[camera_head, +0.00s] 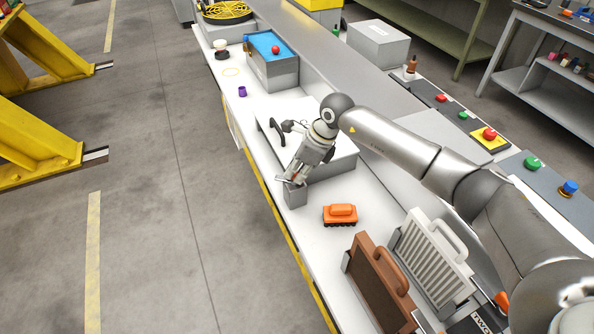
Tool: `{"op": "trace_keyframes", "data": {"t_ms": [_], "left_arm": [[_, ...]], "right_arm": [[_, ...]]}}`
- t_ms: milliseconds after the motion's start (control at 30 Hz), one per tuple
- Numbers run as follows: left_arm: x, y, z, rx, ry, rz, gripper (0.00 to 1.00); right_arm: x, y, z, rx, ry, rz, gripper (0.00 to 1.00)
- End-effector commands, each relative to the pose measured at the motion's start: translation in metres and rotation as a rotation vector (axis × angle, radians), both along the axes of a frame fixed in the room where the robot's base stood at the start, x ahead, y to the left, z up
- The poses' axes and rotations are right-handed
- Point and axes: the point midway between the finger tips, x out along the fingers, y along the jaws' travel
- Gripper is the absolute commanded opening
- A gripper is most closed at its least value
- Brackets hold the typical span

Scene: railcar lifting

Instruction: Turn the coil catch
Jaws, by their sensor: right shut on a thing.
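My right gripper (292,180) reaches down from the right and points at a small grey block (296,196) near the front edge of the white bench. Its fingers are shut at the top of this block, on what I take to be the coil catch. The catch itself is too small and too covered by the fingers to make out, and I cannot tell how far it is turned. My left gripper is not in view.
Beside the gripper is a white case (338,158) with a dark handle (274,131). An orange block (341,214) sits nearby. A brown panel (372,284) and a white ribbed panel (432,254) stand closer. Push buttons (489,134) line the right.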

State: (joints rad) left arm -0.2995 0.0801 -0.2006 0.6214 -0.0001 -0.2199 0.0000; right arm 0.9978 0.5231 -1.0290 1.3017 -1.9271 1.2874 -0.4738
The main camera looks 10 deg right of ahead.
Motion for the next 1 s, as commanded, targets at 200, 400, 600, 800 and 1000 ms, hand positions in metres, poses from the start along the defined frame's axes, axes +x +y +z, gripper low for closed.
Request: {"op": "trace_keyframes", "data": {"t_ms": [200, 400, 600, 800, 1000], "left_arm": [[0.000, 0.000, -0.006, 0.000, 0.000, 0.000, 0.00], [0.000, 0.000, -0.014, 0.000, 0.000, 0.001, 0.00], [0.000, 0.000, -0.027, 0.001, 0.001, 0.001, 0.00], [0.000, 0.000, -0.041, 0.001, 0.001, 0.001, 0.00], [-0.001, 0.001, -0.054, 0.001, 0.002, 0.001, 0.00]], "right_arm": [[-0.001, 0.001, -0.001, 0.000, -0.004, -0.204, 0.00], [-0.001, 0.002, -0.001, 0.000, -0.004, -0.393, 0.00], [-0.001, 0.003, -0.002, 0.002, -0.005, -0.583, 0.00], [-0.002, 0.003, -0.002, 0.001, -0.004, -0.767, 0.00], [-0.002, 0.004, -0.002, 0.001, -0.003, -0.921, 0.00]]}}
